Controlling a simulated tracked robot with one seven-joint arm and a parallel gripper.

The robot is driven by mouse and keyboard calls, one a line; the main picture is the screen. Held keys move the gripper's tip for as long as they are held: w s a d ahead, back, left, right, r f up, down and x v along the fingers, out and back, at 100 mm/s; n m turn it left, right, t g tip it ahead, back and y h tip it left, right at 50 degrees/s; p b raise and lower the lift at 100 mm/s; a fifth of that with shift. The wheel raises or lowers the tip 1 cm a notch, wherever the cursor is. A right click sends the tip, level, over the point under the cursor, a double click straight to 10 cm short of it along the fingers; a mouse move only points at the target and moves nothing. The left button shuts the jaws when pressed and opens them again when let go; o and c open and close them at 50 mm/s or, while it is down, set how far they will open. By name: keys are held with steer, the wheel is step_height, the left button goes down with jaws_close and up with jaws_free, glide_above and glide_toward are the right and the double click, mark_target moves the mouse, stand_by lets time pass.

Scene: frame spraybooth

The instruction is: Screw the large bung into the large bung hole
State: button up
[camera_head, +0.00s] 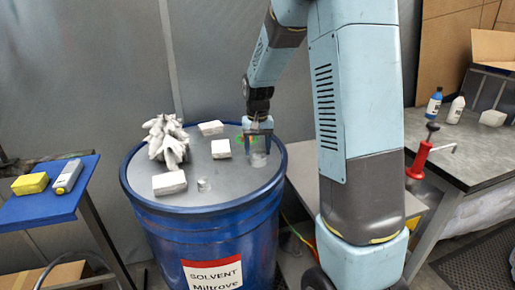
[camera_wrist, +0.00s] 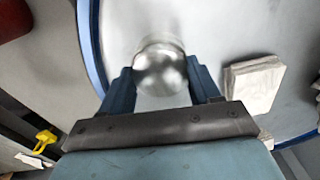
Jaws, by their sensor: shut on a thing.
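The blue drum (camera_head: 215,222), labelled solvent, stands upright with a grey lid. My gripper (camera_head: 257,148) reaches down over the right part of the lid. It is shut on the large bung (camera_wrist: 160,70), a round, shiny silver piece between the two blue fingers in the wrist view. In the head view the bung (camera_head: 259,159) shows as a pale metal shape low between the fingertips, at the lid. The large bung hole cannot be made out, and I cannot tell whether the bung sits in it. A small silver fitting (camera_head: 203,185) is near the lid's front edge.
White folded cloths (camera_head: 170,183) and a crumpled white heap (camera_head: 167,138) lie on the lid. One cloth (camera_wrist: 254,86) is close right of my gripper in the wrist view. A blue side table (camera_head: 45,207) stands left; a bench (camera_head: 475,140) with bottles stands right.

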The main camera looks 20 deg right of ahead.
steer(key=shift+m, duration=1.1)
steer(key=m, duration=0.4)
steer(key=shift+m, duration=0.3)
steer(key=o, duration=0.8)
